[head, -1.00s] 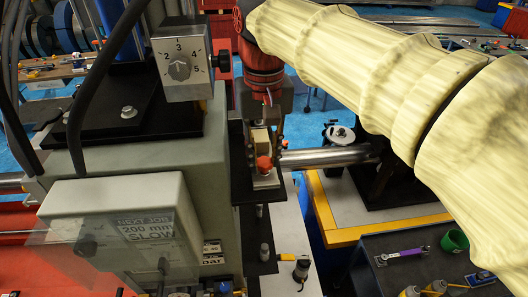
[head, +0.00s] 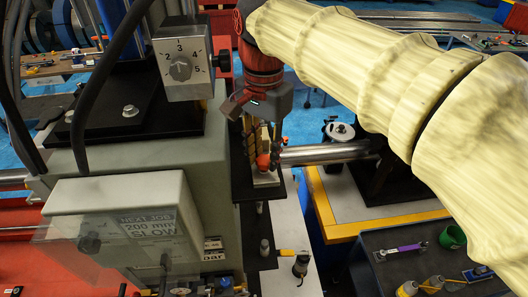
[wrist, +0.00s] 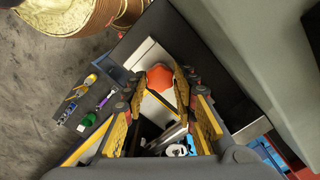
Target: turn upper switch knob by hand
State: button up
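The upper switch box (head: 188,60) has a scale marked 1 to 5 and a grey dial knob (head: 180,69). A black knob (head: 222,60) sticks out of its right side. My gripper (wrist: 163,82) points down, right of and below this box, apart from it. In the wrist view its yellow-padded fingers are spread on both sides of an orange-red star-shaped knob (wrist: 159,77). This knob also shows in the head view (head: 263,161), below my gripper. I cannot tell whether the fingers touch it.
A lower box (head: 125,220) carries a sign reading "NEXT JOB 200 mm SLOW" and a clear cover over knobs. A black cable (head: 90,110) hangs in front of the machine. A steel bar (head: 325,153) runs right from below my gripper. A dark bench (head: 420,265) holds tools.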

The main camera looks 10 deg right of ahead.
jog(key=shift+o, duration=1.3)
jog(key=shift+r, duration=0.15)
jog(key=shift+r+p, duration=0.85)
jog(key=shift+r, duration=0.1)
